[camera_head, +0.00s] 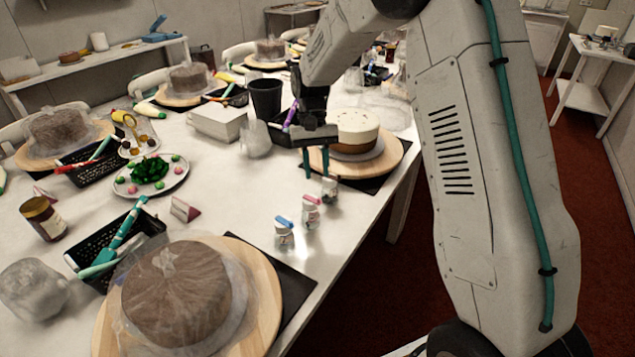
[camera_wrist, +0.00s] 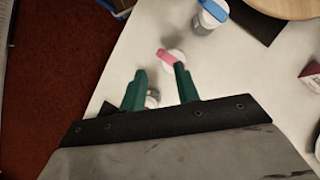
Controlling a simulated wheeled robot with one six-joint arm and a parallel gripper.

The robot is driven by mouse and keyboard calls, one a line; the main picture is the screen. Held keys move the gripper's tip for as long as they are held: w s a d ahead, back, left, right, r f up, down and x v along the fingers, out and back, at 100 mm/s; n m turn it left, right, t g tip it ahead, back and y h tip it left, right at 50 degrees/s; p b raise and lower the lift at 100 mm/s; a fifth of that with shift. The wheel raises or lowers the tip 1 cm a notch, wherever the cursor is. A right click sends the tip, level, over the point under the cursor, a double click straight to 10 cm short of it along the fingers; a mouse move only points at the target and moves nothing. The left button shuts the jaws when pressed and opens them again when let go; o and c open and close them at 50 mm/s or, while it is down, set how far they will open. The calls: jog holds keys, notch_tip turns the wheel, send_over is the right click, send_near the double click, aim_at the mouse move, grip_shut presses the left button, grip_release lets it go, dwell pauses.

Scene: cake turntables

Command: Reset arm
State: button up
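My gripper (camera_head: 317,170) hangs fingers-down over the right edge of the long white table, near the frosted cake. Its two teal fingers stand apart with a gap between them, as the wrist view (camera_wrist: 160,82) also shows. Nothing is visibly held. A small pale jar (camera_head: 330,190) stands just below and beside the fingertips; in the wrist view it is partly hidden between the fingers (camera_wrist: 152,100). I cannot tell whether a finger touches it. A jar with a pink top (camera_head: 311,212) and one with a blue top (camera_head: 284,235) stand nearer me.
A frosted cake (camera_head: 354,128) on a wooden turntable (camera_head: 390,158) stands right behind the gripper. A wrapped brown cake (camera_head: 175,290) is at the front. A black cup (camera_head: 266,97), white box (camera_head: 217,120) and plate of sweets (camera_head: 150,175) stand left. Red floor lies right.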

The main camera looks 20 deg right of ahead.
jog(key=shift+v, duration=0.85)
jog(key=s+d+r+n+t, duration=0.1)
jog(key=s+r, duration=0.6)
jog(key=s, duration=1)
jog(key=s+d+r+n+t, duration=0.1)
jog(key=s+r+t, duration=0.3)
jog(key=s, duration=1.4)
jog(key=shift+r+t+h, duration=0.3)
jog(key=shift+r+h, duration=0.1)
jog(key=shift+r, duration=1.3)
